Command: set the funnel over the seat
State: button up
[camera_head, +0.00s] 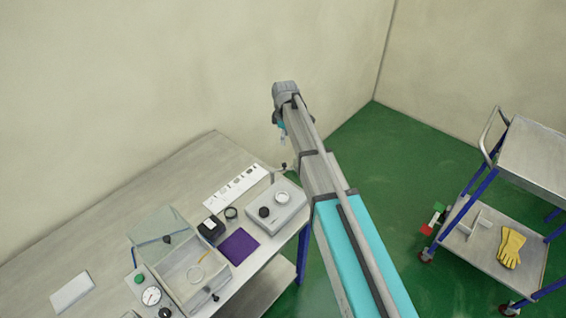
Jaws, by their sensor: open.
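I see no part that I can surely name as the funnel. A grey metal box (274,212) stands on the bench with a white round piece (282,197) and a black knob (264,212) on top; I cannot tell whether the round piece is the seat or the funnel. My arm reaches from the lower right up over the bench's right end. Its wrist bends down behind the forearm, beyond the grey box. My gripper cannot be made out clearly, as the arm hides most of that area; nothing held is visible.
A trolley with yellow gloves (511,247) stands right. The bench's far left is mostly clear.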

aim_at(285, 164)
jog(key=shift+f, duration=0.1)
notch_tip(285, 164, down, 14)
jog(key=b, duration=1.3)
jog(key=shift+r+b, duration=0.2)
jog(key=shift+b, duration=0.2)
grip_shut()
jog(key=shift+a, duration=0.3)
jog(key=shift+d, duration=0.35)
